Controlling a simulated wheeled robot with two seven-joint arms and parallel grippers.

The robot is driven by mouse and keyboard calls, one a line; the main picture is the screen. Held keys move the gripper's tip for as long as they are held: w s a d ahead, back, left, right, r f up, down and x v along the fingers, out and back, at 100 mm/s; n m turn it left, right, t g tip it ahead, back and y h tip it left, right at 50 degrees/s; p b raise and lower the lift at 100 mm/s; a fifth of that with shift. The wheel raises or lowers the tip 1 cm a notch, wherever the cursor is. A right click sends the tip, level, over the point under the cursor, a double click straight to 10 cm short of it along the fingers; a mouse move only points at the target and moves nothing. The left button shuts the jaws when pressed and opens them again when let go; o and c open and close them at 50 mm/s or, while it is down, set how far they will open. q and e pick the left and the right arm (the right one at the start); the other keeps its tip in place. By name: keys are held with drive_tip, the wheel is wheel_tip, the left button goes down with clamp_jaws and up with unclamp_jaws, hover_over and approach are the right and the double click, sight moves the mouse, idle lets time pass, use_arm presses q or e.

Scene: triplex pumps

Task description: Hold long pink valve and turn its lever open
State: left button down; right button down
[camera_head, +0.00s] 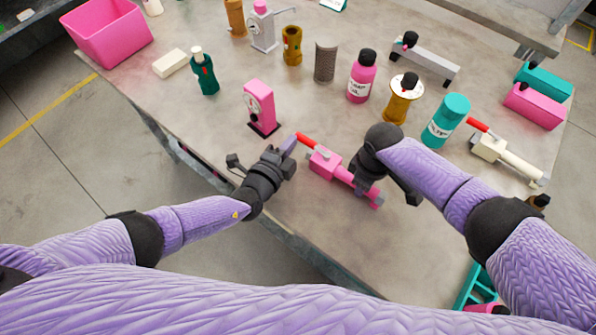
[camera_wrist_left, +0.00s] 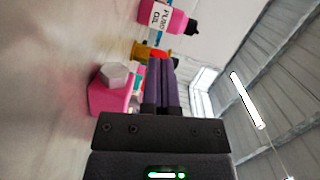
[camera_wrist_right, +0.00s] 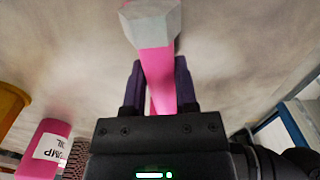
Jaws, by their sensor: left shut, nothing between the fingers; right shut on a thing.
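The long pink valve (camera_head: 325,164) lies near the front edge of the table, its red lever (camera_head: 308,142) sticking out to the upper left. My right gripper (camera_wrist_right: 158,88) is shut around the valve's pink bar, which shows between its fingers in the right wrist view; the grey hexagonal end (camera_wrist_right: 150,22) lies beyond them. My left gripper (camera_head: 290,146) is shut and empty, its fingertips beside the lever's outer end. I cannot tell whether they touch the lever. In the left wrist view, the pink valve body (camera_wrist_left: 108,97) is left of the closed fingers (camera_wrist_left: 161,80).
A pink stand-up device (camera_head: 260,108) stands just behind my left gripper. A pink bottle (camera_head: 362,76), a gold part (camera_head: 402,97) and a teal can (camera_head: 446,120) stand behind my right arm. A cream valve with a red lever (camera_head: 510,158) lies to the right.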

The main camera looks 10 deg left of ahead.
idle(0.7)
use_arm(q)
drive_tip(key=s+a, duration=0.1)
drive_tip(key=s, duration=0.1)
drive_tip(key=s+a+r, duration=0.1)
drive_tip(key=a, duration=0.1)
drive_tip(key=shift+s, duration=0.4)
drive_tip(key=a, duration=0.2)
drive_tip(key=s+a, duration=0.1)
drive_tip(key=a, duration=0.2)
drive_tip(key=s+a+r, duration=0.1)
drive_tip(key=a, duration=0.2)
drive_tip(key=shift+s+a+r, duration=0.1)
drive_tip(key=shift+s+a, duration=0.05)
drive_tip(key=shift+a, duration=0.05)
